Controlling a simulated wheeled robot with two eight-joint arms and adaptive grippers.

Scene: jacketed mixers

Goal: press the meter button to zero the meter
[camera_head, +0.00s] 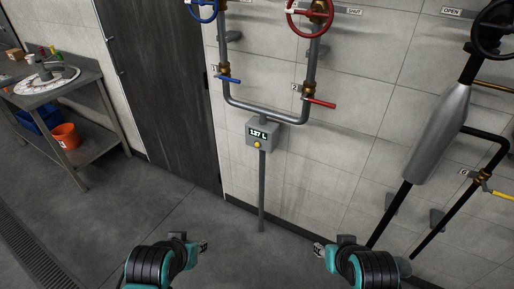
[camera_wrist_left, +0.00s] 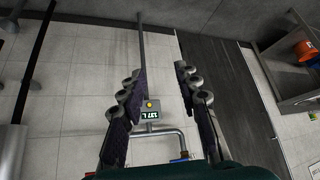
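The meter (camera_head: 264,134) is a grey box on the wall pipework, above a thin vertical pipe. Its small display seems to read 1.37 L. The yellow meter button (camera_head: 257,145) sits below the display. In the left wrist view the meter (camera_wrist_left: 149,115) appears upside down between my fingers, with the yellow button (camera_wrist_left: 150,104) visible. My left gripper (camera_head: 203,247) is low in the head view, left of and apart from the meter; its fingers (camera_wrist_left: 158,76) are spread and empty. My right gripper (camera_head: 320,249) is low and right of the meter, touching nothing visible; its finger opening is unclear.
Blue (camera_head: 229,80) and red (camera_head: 320,103) lever handles sit on pipes above the meter. Red (camera_head: 309,18) and blue (camera_head: 202,9) handwheels are higher. A grey vessel (camera_head: 438,132) with pipes stands right. A sink table (camera_head: 84,85) stands left. The floor before the meter is clear.

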